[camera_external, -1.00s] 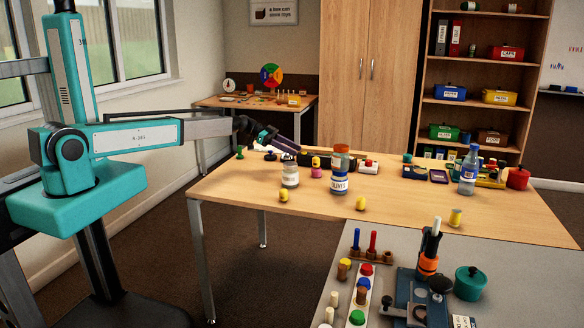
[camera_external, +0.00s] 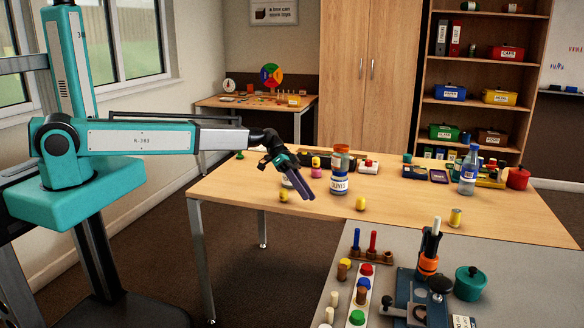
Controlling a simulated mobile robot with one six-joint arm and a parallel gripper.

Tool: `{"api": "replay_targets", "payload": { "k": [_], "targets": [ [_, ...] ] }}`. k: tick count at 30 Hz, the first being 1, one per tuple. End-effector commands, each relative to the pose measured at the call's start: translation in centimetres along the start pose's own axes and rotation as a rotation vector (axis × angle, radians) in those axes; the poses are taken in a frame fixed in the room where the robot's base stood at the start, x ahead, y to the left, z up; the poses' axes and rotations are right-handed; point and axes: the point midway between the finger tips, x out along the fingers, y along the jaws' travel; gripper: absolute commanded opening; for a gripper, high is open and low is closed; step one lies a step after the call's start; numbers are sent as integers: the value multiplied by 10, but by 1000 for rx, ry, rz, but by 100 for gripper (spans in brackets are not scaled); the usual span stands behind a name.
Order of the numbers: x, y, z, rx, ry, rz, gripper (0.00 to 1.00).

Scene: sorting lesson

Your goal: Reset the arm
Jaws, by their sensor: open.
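My gripper (camera_external: 301,188) hangs over the left part of the wooden table (camera_external: 430,208), its purple-grey fingers pointing down and to the right. It is open, and nothing shows between the fingers. A jar labelled "OLIVES" (camera_external: 340,183) with a brown-orange top stands upright just to the right of the fingers. A small yellow piece (camera_external: 283,195) lies beside the fingers, partly hidden by them. Another yellow piece (camera_external: 361,203) lies right of the jar. The white-labelled jar that stood left of the olives jar is hidden behind my gripper.
On the table's right stand a bottle (camera_external: 469,169), a red pot (camera_external: 518,178) and a yellow can (camera_external: 455,217). A grey bench (camera_external: 395,242) in front carries pegs, an orange-banded holder (camera_external: 429,262) and a teal pot (camera_external: 470,283). The table's front middle is mostly clear.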

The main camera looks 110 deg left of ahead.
Motion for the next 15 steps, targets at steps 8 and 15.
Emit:
{"api": "replay_targets", "payload": {
  "k": [8, 15],
  "targets": [
    [75, 60, 63, -89, -186, 39, 43],
    [129, 110, 132, -158, -366, 40, 43]
  ]
}}
